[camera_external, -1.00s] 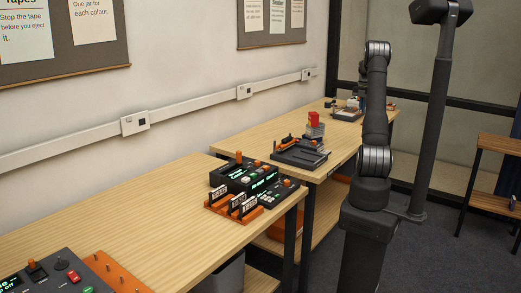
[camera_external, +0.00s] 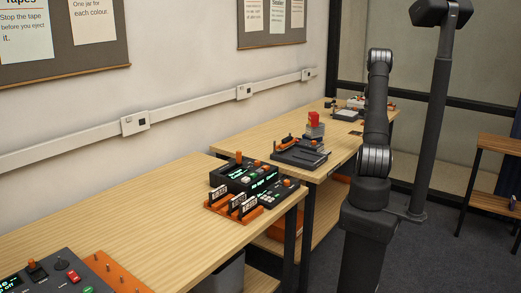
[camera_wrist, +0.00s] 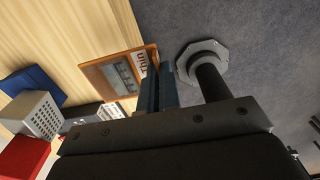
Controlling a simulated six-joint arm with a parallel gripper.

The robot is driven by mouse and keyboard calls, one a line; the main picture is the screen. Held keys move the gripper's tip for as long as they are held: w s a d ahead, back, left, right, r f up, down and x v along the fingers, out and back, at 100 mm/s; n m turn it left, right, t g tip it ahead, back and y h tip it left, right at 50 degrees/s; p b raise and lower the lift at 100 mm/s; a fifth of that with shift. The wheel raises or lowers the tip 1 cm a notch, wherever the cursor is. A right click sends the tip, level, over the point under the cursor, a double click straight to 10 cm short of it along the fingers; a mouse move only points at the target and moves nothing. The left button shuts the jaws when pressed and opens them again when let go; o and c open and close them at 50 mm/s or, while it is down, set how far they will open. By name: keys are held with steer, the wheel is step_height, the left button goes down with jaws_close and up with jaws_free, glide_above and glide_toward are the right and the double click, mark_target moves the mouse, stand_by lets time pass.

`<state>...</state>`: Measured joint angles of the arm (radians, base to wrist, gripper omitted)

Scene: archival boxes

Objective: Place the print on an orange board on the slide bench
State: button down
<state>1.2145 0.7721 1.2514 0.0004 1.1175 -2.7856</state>
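The print on an orange board (camera_wrist: 118,72) shows in the wrist view as a grey picture with a white label reading "Thin". It is at the edge of a pale wooden bench top (camera_wrist: 60,35). My gripper (camera_wrist: 157,82) has its two dark fingers close together at the board's right edge, overlapping it in the picture. Whether the board is pinched between them is unclear. In the external view my gripper is hidden behind my arm, and I cannot pick out the print there. Which bench is the slide bench is not marked.
In the wrist view, a blue block (camera_wrist: 35,85), a perforated grey box (camera_wrist: 35,115) and a red block (camera_wrist: 22,155) lie left of my gripper. The external view shows a black tray device (camera_external: 298,155) and an orange rack (camera_external: 235,208). The near bench (camera_external: 110,215) has clear room.

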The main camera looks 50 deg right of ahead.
glide_above(349, 149)
steer(key=f, duration=0.5)
steer(key=shift+d+f, duration=0.25)
steer(key=shift+f, duration=0.05)
steer(key=shift+w+f, duration=0.1)
steer(key=shift+f, duration=1.9)
steer(key=shift+f, duration=0.2)
steer(key=c, duration=1.7)
jaws_free()
steer(key=shift+r, duration=0.1)
step_height(349, 149, up, 12)
steer(key=shift+r, duration=0.1)
